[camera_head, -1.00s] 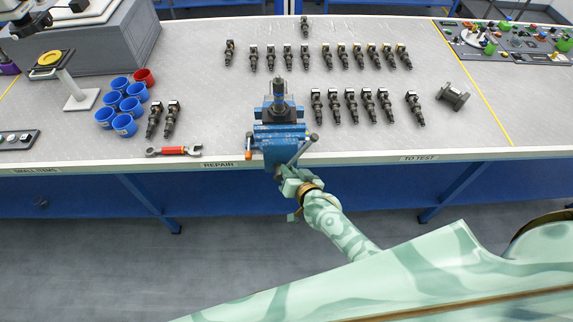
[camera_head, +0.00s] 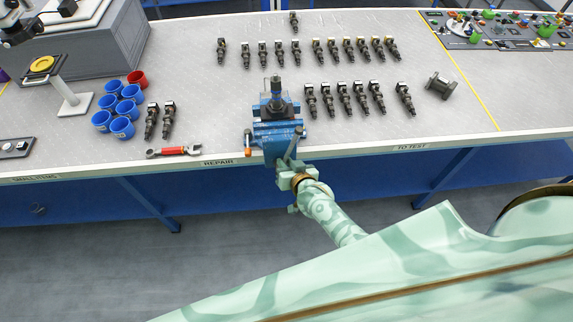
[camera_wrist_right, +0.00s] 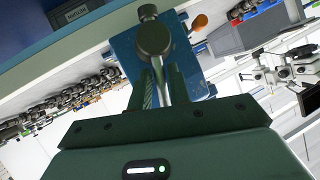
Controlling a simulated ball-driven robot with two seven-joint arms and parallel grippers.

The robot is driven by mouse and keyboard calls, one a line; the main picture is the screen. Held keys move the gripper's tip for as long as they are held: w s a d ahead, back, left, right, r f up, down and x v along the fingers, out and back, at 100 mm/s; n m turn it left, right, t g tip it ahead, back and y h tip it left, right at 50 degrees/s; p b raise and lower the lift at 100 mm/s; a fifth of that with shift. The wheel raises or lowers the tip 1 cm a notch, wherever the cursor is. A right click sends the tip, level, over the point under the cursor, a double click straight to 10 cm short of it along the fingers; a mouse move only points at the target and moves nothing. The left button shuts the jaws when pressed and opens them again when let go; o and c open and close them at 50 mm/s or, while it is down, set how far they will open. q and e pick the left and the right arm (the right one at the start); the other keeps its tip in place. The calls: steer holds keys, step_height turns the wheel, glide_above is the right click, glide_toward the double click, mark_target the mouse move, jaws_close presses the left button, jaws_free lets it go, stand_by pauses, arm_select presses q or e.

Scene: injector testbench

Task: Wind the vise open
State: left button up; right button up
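The vise's grey handle bar (camera_head: 295,141) slants up and slightly right at the front. My right gripper (camera_head: 288,170) is at the bar's lower end, below the bench edge. In the right wrist view the bar (camera_wrist_right: 163,88) runs between the fingers (camera_wrist_right: 166,88), which look shut on it; the round screw head (camera_wrist_right: 153,38) lies just beyond. My left gripper is not in view.
A red wrench (camera_head: 174,151) lies left of the vise. Blue cups (camera_head: 122,128), a red cup (camera_head: 137,78) and two injectors (camera_head: 168,120) stand behind it. Several injectors (camera_head: 343,98) stand in rows behind and right of the vise. The bench front right of the vise is clear.

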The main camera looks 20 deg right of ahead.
steer(key=shift+o, duration=0.8)
steer(key=shift+w, duration=0.1)
steer(key=p+v, duration=0.3)
steer(key=v, duration=1.3)
